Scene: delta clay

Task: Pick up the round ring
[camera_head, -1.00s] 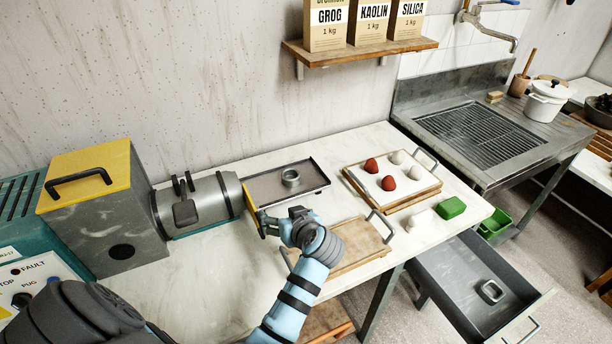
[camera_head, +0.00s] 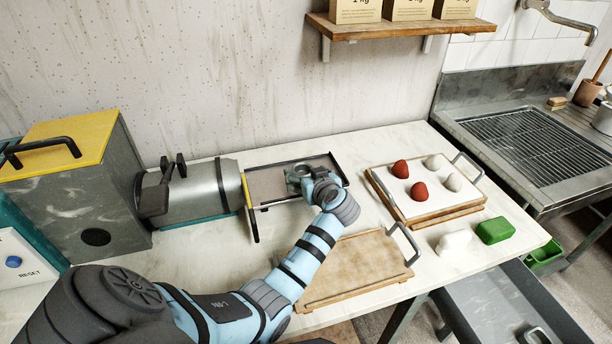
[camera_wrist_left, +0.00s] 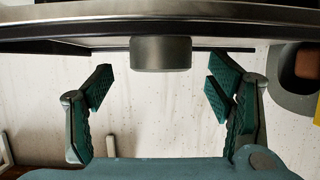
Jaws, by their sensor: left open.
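The round ring (camera_head: 304,168) is a short grey metal ring standing on the dark flat tray (camera_head: 267,186) near the wall. My left gripper (camera_head: 298,179) is at the ring's near side, low over the tray, and partly covers it. In the left wrist view the ring (camera_wrist_left: 160,53) lies centred ahead between the open green-padded fingers of the left gripper (camera_wrist_left: 160,88). A gap shows on both sides, and the fingers do not visibly touch it. The right gripper is not in view.
A grey cylinder machine (camera_head: 200,200) stands left of the tray. A wooden board (camera_head: 352,268) lies in front, and a board with red and white lumps (camera_head: 425,205) is to the right. A green block (camera_head: 495,230) and an open drawer (camera_head: 480,310) are at the right.

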